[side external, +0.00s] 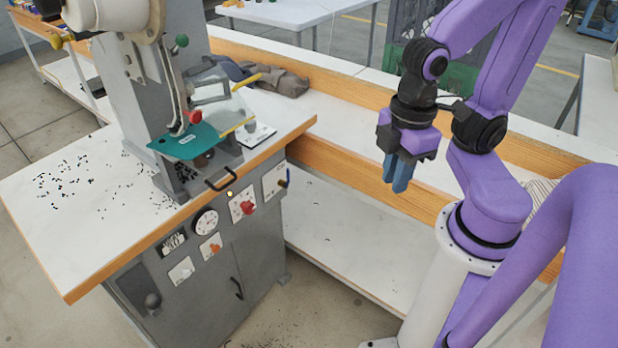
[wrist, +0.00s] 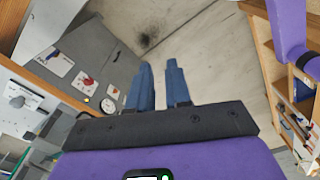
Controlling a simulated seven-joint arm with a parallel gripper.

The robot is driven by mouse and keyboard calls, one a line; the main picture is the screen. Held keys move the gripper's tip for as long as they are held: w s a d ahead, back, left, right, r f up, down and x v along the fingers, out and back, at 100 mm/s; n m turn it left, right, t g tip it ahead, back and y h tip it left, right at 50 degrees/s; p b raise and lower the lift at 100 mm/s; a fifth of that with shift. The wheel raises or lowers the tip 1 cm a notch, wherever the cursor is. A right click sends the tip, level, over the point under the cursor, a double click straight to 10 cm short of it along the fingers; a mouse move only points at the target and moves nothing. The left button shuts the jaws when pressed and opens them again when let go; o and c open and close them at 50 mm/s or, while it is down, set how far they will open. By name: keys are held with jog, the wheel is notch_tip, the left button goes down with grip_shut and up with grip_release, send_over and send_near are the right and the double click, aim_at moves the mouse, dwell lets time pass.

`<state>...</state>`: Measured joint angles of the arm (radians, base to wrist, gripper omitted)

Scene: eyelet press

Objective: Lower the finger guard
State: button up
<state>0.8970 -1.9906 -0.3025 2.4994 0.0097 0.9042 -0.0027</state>
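The eyelet press (side external: 140,90) stands on a white-topped bench. A clear panel with yellow edge bars, which looks like the finger guard (side external: 212,92), stands tilted up at the press's right side, above the work area. A black bar handle (side external: 220,181) sits low at the press front; I cannot tell whether it belongs to the guard. A teal sheet (side external: 188,142) lies on the press's work plate under the head. My gripper (side external: 398,186) hangs fingers-down, well right of the press and apart from it. In the wrist view its blue fingers (wrist: 159,68) are slightly apart with nothing between them.
The grey cabinet front (side external: 190,270) below the bench carries a gauge, knobs and labels. Small dark bits (side external: 75,185) lie scattered on the bench top. A grey cloth (side external: 275,82) lies behind the press. A wood-edged shelf (side external: 340,240) runs below my gripper. The air between gripper and press is clear.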

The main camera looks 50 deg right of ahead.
jog(key=shift+n+y, duration=0.6)
jog(key=w+a+r, duration=0.1)
jog(key=w, duration=0.1)
jog(key=w+a+r, duration=0.1)
jog(key=w+r, duration=0.1)
jog(key=w, duration=0.1)
jog(key=w+a+r, duration=0.1)
jog(key=w+r, duration=0.1)
jog(key=shift+w+a, duration=0.1)
jog(key=shift+w, duration=0.2)
grip_shut()
jog(key=n+t+y, duration=0.2)
jog(key=n+t, duration=0.1)
jog(key=n, duration=0.1)
send_near(243, 105)
jog(key=shift+x, duration=3)
